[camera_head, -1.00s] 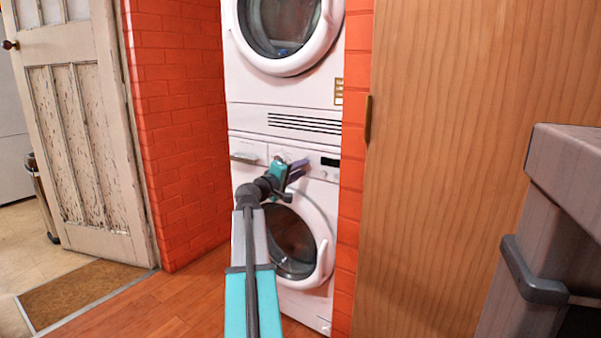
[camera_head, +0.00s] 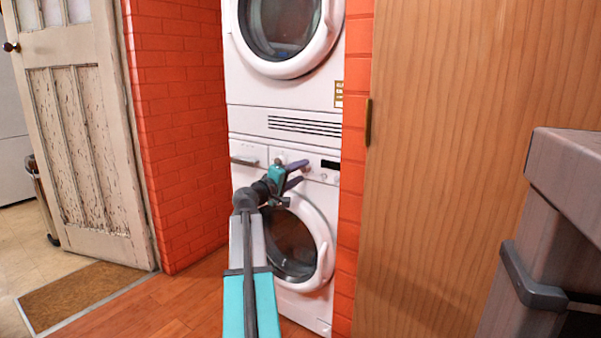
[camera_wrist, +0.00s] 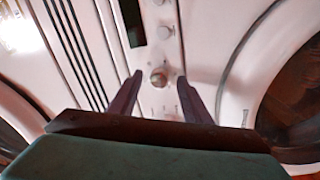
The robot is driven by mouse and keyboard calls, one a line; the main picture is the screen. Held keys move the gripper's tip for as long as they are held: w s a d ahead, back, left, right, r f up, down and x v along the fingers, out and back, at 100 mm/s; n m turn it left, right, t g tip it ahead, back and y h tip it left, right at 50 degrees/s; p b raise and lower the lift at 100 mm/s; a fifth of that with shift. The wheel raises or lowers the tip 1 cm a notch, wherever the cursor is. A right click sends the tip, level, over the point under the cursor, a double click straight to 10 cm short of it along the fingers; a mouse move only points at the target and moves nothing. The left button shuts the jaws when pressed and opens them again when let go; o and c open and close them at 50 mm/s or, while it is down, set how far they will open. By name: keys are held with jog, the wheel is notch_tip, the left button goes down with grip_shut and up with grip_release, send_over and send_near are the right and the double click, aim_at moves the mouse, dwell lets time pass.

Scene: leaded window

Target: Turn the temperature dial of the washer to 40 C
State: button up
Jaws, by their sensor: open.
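The washer (camera_head: 315,300) is the lower white machine of a stack, with a round door and a control panel above it. My gripper (camera_head: 303,171) is in front of this panel, its two purple fingers open and apart. In the wrist view, a round dial (camera_wrist: 159,78) with small marks around it shows between the fingertips (camera_wrist: 160,85), with a gap on both sides. The marks are too small to read, so I cannot tell its setting or whether it is the temperature dial. The fingers do not visibly touch it.
A second machine (camera_head: 285,95) stands above the washer. A brick wall (camera_head: 180,130) is on the left, a wooden panel (camera_head: 450,170) on the right.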

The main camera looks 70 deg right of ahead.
jog(key=p+v, duration=0.3)
jog(key=v, duration=0.9)
jog(key=shift+a+p, duration=0.4)
jog(key=shift+w, duration=0.1)
